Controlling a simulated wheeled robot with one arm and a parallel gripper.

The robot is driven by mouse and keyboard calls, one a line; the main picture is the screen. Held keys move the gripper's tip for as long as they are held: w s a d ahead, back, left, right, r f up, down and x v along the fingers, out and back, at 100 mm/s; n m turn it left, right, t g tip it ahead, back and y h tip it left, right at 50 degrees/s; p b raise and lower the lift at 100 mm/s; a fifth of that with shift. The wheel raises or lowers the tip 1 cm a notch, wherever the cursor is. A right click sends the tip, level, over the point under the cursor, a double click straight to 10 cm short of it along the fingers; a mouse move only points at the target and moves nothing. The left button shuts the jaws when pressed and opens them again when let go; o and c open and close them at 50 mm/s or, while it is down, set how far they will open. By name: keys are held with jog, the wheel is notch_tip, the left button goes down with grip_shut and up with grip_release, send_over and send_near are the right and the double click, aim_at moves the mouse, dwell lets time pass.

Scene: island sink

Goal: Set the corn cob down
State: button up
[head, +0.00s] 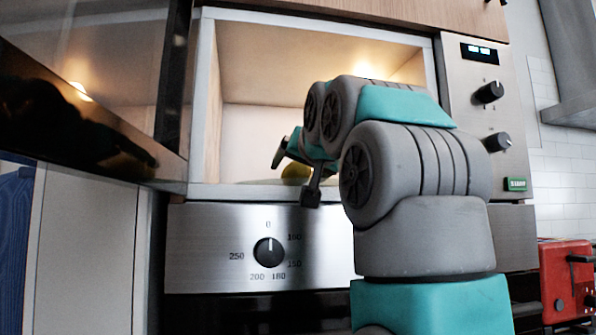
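A small yellow-green rounded thing, likely the corn cob (296,170), shows low in the open microwave, near its floor (235,190). Only a part of it is visible; my gripper and arm cover the rest. My gripper (296,176) is at the front of the microwave opening, with its fingers spread to either side of the yellow-green thing in the picture. I cannot tell whether the fingers touch it, or whether it rests on the microwave floor.
The microwave door (110,110) stands open at the left. The control panel (487,115) with two knobs and a green button is to the right of the opening. An oven with a dial (269,252) is below. A red toaster (567,280) stands at the lower right.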

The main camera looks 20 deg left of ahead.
jog(key=shift+r, duration=0.15)
jog(key=b+v, duration=0.2)
jog(key=v, duration=1)
dwell(0.3)
